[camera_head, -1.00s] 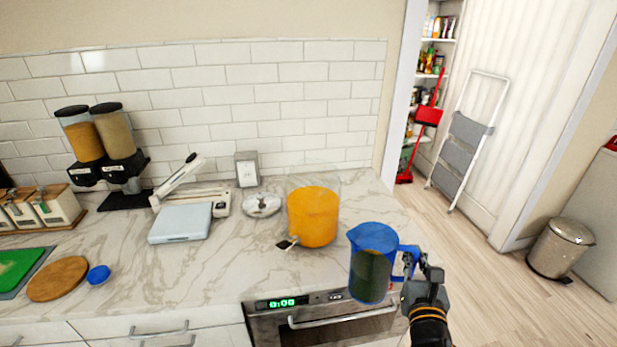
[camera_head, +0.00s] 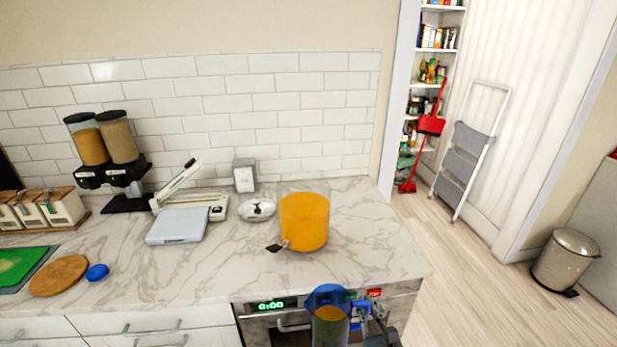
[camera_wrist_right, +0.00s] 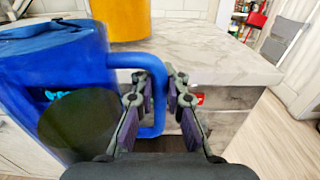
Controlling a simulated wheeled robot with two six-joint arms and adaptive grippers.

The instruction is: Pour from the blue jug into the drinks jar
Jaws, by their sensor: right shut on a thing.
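The translucent blue jug (camera_head: 328,301) is upright at the bottom of the head view, in front of the counter's front edge. Its lower part is cut off by the frame. Dark contents show through its wall in the wrist view (camera_wrist_right: 50,80). My right gripper (camera_head: 359,312) is shut on the jug's handle, at the jug's right side; its fingers (camera_wrist_right: 163,103) are around the handle in the wrist view. The drinks jar (camera_head: 304,222), orange with a small dark tap at its lower left, stands on the counter beyond the jug, apart from it. My left gripper is not in view.
The marble counter (camera_head: 370,235) is clear right of the jar. A metal dish (camera_head: 257,209), a grey-framed card (camera_head: 244,175) and a scale (camera_head: 178,225) stand left of it. An oven front with a lit display (camera_head: 272,305) is below the counter edge.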

